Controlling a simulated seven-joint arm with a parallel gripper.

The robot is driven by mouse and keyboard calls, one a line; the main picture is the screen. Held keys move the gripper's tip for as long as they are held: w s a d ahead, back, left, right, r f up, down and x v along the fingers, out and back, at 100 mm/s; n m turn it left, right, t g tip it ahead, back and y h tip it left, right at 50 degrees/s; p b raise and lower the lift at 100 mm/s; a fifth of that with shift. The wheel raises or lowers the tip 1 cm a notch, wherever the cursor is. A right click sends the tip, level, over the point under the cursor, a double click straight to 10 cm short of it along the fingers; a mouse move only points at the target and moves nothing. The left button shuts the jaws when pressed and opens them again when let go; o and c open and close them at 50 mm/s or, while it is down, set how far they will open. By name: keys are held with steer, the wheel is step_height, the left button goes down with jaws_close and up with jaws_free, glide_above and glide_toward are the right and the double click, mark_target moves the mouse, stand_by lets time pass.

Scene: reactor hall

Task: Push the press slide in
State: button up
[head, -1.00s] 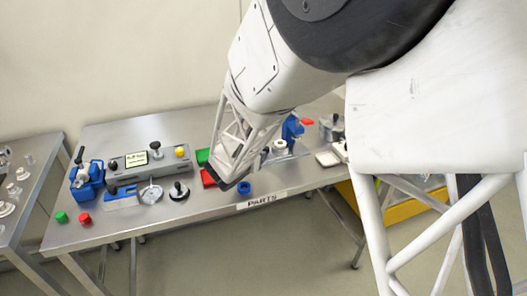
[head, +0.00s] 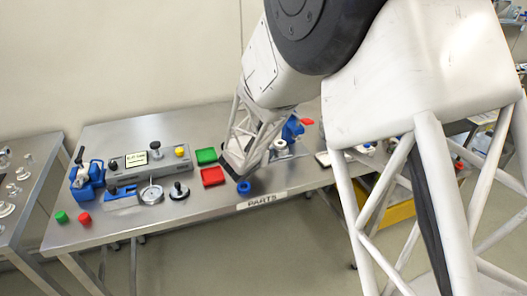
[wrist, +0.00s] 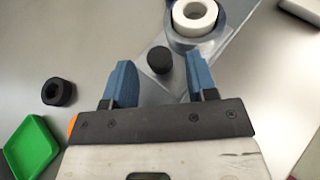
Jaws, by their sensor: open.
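The blue press (head: 292,130) with a red handle stands on the table, partly behind my arm. Its grey slide plate extends out in front and carries a white ring (head: 280,145). In the wrist view the slide plate (wrist: 160,86) runs diagonally, with the white ring (wrist: 195,16) in its round seat and a black knob (wrist: 159,60) near its end. My gripper (wrist: 160,72) is open and empty. The knob shows between its blue fingertips, with a gap on each side; I cannot tell how far above it they are. In the head view my gripper's fingers are largely hidden by its frame.
A dark ring (wrist: 58,92) lies beside the slide in the wrist view. A grey control box (head: 150,160) stands further left.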

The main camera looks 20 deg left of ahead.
steer(key=shift+w+f, duration=0.15)
steer(key=shift+w, duration=0.2)
steer(key=shift+c, duration=0.3)
jaws_close()
